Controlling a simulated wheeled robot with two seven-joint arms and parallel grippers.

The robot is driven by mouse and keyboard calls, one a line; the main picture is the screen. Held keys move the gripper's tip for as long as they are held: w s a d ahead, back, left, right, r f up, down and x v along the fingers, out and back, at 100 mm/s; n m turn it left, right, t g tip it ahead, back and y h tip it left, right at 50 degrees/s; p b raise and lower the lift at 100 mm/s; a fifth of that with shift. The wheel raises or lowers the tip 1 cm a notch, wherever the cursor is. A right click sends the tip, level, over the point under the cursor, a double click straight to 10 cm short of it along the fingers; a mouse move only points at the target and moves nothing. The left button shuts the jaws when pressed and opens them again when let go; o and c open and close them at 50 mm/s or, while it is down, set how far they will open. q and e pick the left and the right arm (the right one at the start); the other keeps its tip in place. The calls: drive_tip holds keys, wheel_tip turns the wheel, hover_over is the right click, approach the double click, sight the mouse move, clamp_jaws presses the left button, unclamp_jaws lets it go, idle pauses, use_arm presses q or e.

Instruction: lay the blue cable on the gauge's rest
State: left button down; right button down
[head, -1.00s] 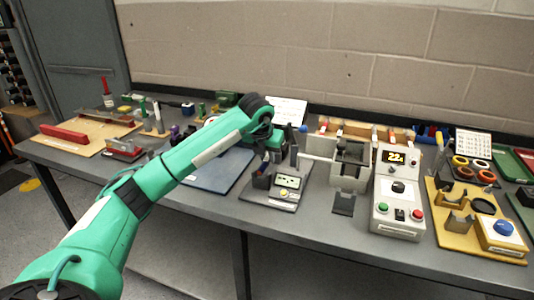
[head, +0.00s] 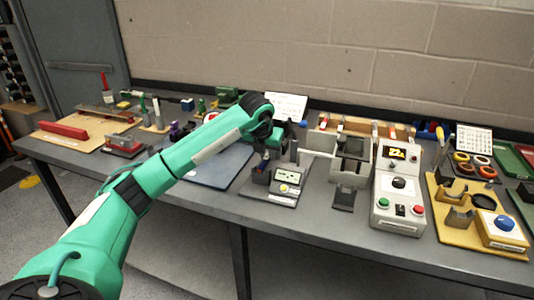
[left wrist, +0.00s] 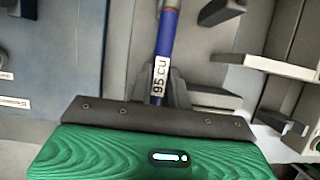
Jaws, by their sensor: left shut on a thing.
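The blue cable (left wrist: 165,45), with a white label reading "95 CU", runs upward from under my left gripper in the left wrist view. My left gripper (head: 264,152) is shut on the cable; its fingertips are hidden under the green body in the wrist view. In the head view it is low over the gauge (head: 287,177), a dark board with a small lit display. The cable is hard to make out in the head view. I cannot tell whether it touches the gauge's rest, which is partly hidden by my arm. My right gripper is not in view.
Right of the gauge stand a grey clamp fixture (head: 352,160) and a control box (head: 398,190) with a lit display. A blue mat (head: 215,168) lies to the left. A white card (head: 287,106) stands behind. The bench's front strip is mostly clear.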

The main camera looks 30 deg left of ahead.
use_arm(q)
drive_tip(key=shift+f, duration=0.2)
idle(0.4)
drive_tip(key=c, duration=1.3)
unclamp_jaws()
drive_tip(key=shift+o, duration=0.2)
drive_tip(key=shift+r+p, duration=2.05)
drive_tip(key=shift+r, duration=1.45)
